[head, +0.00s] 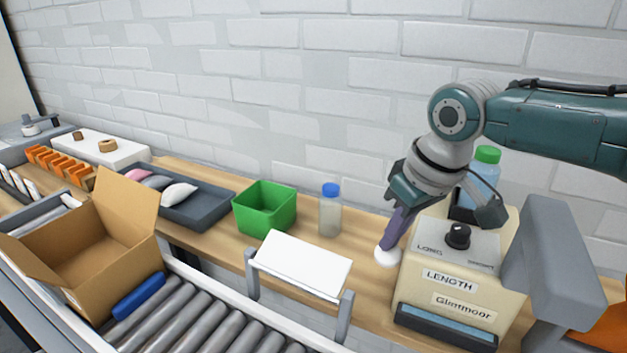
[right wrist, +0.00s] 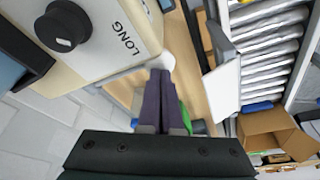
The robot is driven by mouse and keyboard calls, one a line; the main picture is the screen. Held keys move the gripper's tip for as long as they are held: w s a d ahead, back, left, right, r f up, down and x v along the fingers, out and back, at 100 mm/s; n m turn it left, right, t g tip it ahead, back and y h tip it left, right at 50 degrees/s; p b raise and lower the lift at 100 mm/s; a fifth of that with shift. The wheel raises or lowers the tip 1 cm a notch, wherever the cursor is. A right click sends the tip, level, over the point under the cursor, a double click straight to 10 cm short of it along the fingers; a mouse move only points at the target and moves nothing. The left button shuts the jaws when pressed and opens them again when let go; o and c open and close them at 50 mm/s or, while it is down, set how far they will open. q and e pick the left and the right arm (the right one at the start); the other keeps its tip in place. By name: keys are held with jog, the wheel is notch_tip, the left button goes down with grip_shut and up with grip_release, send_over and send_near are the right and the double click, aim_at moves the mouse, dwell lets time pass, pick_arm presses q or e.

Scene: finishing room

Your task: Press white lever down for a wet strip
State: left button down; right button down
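The beige tape dispenser (head: 452,270) stands at the right of the bench, labelled LENGTH and Glimmoor; its side also shows in the right wrist view (right wrist: 95,75). Its white lever end (head: 386,257), a round white knob, is low at the dispenser's left side; it also shows in the right wrist view (right wrist: 164,61). My right gripper (head: 389,245) points down with its purple fingers together, nothing visible between them. Its tips are right at the knob, overlapping it in the head view; I cannot tell whether they touch. My left gripper is out of view.
A black dial (head: 458,236) is on the dispenser's top. A bottle with a green cap (head: 484,172) stands behind. To the left are a blue-capped jar (head: 330,212), a green bin (head: 265,212), a white panel (head: 302,264) and an open cardboard box (head: 95,250) by the rollers.

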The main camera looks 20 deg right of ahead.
jog(key=shift+s+f, duration=0.1)
jog(key=shift+f, duration=0.4)
jog(key=shift+a+f, duration=0.1)
jog(key=shift+f, duration=0.3)
jog(key=shift+f+b, duration=0.15)
jog(key=shift+b, duration=0.2)
jog(key=shift+f, duration=0.35)
jog(key=shift+r, duration=0.1)
